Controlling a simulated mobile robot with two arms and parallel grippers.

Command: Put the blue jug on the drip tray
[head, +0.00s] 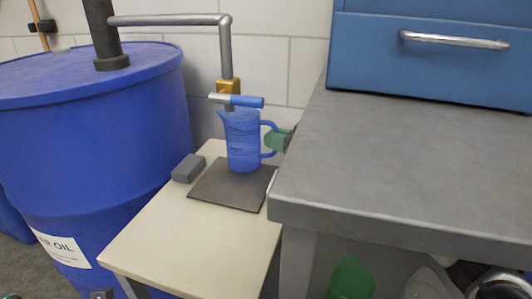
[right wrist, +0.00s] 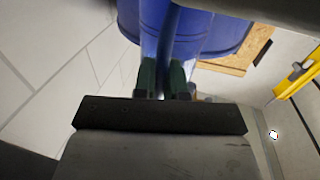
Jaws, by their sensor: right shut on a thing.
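The blue jug (head: 241,148) is translucent and upright, with its handle to the right. It is over the back part of the dark, flat drip tray (head: 217,192); I cannot tell if its base touches the tray. My right gripper (head: 276,140), with green fingers, is at the handle from the right. In the right wrist view, the green fingers (right wrist: 163,80) are shut on the blue handle (right wrist: 167,45). The tap, with its blue lever (head: 246,101), is just above the jug's mouth. My left gripper is not in view.
A blue drum (head: 100,120) with a grey pipe (head: 165,20) stands left of the cream table (head: 165,235). A grey block (head: 188,168) lies beside the tray. A grey workbench (head: 400,165) on the right partly hides my right arm. A blue cabinet (head: 430,65) stands on it.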

